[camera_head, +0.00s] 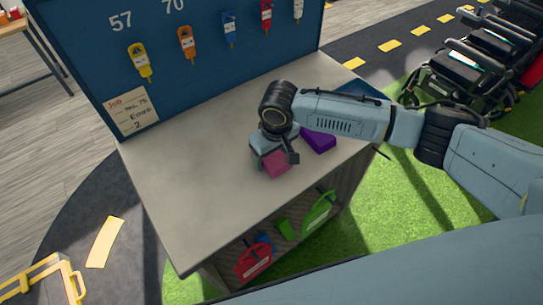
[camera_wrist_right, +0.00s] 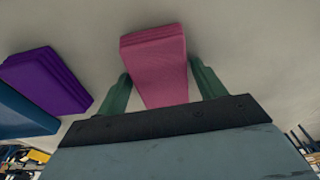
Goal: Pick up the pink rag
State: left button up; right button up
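The pink rag (camera_head: 276,164) is a folded block on the grey counter top, below my right gripper (camera_head: 275,156). In the right wrist view the pink rag (camera_wrist_right: 156,62) lies between the two green fingers of my right gripper (camera_wrist_right: 160,72), one on each side. The fingers stand apart, with a small gap beside the rag near their bases. I cannot tell whether the tips touch it. The far end of the rag reaches past the fingertips. My left gripper is not in view.
A purple folded rag (camera_head: 318,140) lies right of the pink one, with a blue block (camera_wrist_right: 18,112) beside it in the wrist view. A blue panel with hanging tags (camera_head: 228,30) rises behind the counter (camera_head: 190,170). The counter's left half is clear.

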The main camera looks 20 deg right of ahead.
jog(key=c, duration=0.6)
notch_tip(320, 180, up, 10)
jog(key=shift+r+p, duration=0.1)
jog(key=shift+p, duration=0.25)
jog(key=shift+c, duration=0.2)
jog(key=o, duration=0.4)
jog(key=c, duration=0.3)
jog(key=shift+c, duration=0.2)
